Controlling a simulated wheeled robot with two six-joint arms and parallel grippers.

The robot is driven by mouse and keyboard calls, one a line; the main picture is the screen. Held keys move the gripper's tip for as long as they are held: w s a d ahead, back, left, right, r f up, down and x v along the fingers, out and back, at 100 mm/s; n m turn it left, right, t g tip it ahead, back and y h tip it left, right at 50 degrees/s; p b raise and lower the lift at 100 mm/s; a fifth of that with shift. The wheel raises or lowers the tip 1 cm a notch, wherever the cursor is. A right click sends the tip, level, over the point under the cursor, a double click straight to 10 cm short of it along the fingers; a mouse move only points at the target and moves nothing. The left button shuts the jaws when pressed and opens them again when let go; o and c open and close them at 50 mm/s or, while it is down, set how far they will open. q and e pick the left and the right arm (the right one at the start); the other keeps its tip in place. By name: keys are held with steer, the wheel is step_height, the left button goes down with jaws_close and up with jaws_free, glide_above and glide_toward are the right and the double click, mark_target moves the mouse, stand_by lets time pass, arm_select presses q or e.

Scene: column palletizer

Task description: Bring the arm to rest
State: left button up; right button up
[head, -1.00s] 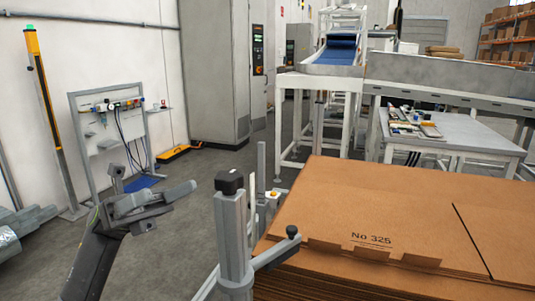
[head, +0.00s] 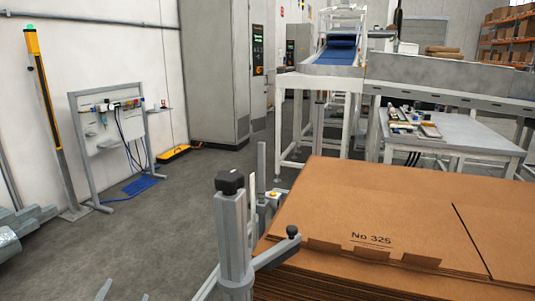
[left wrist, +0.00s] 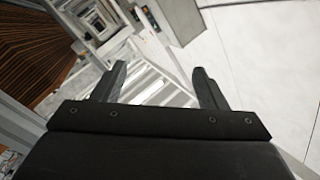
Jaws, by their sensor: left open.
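My left gripper (head: 125,289) shows only as fingertips at the bottom left edge of the head view, over the grey floor. The rest of that arm is out of the picture. In the left wrist view its two dark fingers (left wrist: 160,82) stand well apart, with nothing between them. Behind them are pale metal frames and a light floor or wall surface, seen at a tilt. My right gripper is in neither view.
A stack of flat brown cardboard (head: 370,215) fills the lower right, beside a grey post (head: 233,240) with a black cap. Behind stand a conveyor (head: 335,55) and a side table (head: 450,135). A tool panel (head: 115,130) stands left.

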arm_select(q)
steer(key=s+a+f+n+g+y, duration=0.15)
steer(key=s+f+n+g, duration=0.25)
steer(key=s+f+g, duration=0.7)
steer(key=s+d+f+n+g+h, duration=0.15)
steer(key=s+f, duration=0.25)
steer(key=s, duration=0.5)
steer(key=s+f+n+g, duration=0.1)
steer(key=s+f+g, duration=0.15)
steer(key=s, duration=0.65)
step_height(320, 180, down, 21)
steer(key=g, duration=0.1)
steer(key=s+f+g, duration=0.1)
steer(key=s+f, duration=0.7)
steer(key=f, duration=0.6)
steer(key=s+r+p, duration=0.6)
steer(key=r+p, duration=0.1)
steer(key=p, duration=0.6)
steer(key=shift+s+h, duration=0.25)
steer(key=shift+h, duration=0.05)
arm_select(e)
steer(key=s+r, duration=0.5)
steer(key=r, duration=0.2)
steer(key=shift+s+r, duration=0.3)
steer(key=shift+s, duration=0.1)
